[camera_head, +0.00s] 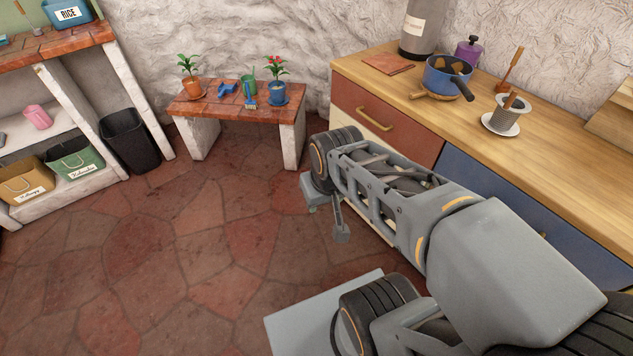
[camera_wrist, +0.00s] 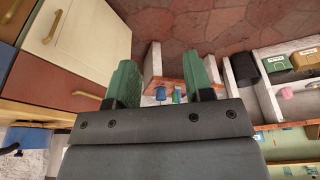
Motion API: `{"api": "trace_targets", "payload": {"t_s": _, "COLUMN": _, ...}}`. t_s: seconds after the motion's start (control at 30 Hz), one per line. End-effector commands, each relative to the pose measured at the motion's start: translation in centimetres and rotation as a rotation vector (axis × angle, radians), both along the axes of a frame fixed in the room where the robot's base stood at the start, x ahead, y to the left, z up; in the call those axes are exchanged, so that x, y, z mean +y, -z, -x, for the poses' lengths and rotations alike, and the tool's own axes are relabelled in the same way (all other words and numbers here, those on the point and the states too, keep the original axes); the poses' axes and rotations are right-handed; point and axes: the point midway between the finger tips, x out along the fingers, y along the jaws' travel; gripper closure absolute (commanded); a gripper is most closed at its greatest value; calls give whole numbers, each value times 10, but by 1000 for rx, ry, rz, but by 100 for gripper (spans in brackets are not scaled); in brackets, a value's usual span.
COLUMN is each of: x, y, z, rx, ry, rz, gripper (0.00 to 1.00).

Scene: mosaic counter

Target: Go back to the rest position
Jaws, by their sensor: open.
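My gripper (camera_wrist: 161,80) shows in the wrist view as two green fingers spread well apart, with nothing held between them. Beyond the gap I see floor and part of the small plant bench (camera_wrist: 157,60). In the head view my grey arm is folded over the floor in front of the counter, at the right.
A brick-topped bench (camera_head: 215,98) with plants stands at the wall. A black bin (camera_head: 130,140) stands left. Floor (camera_head: 150,260) is clear.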

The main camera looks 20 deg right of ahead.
Motion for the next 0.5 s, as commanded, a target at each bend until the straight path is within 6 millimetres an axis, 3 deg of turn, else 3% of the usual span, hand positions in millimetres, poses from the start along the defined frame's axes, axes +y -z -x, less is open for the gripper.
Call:
{"api": "trace_targets", "payload": {"t_s": 0.17, "x": 0, "y": -19, "z": 0, "rx": -2, "ry": -3, "rz": 3, "gripper": 53}}
{"api": "trace_targets", "payload": {"t_s": 0.27, "x": 0, "y": -40, "z": 0, "rx": -4, "ry": -8, "rz": 8, "gripper": 53}}
{"api": "trace_targets", "payload": {"t_s": 0.5, "x": 2, "y": -110, "z": 1, "rx": -26, "ry": -21, "rz": 13, "gripper": 53}}
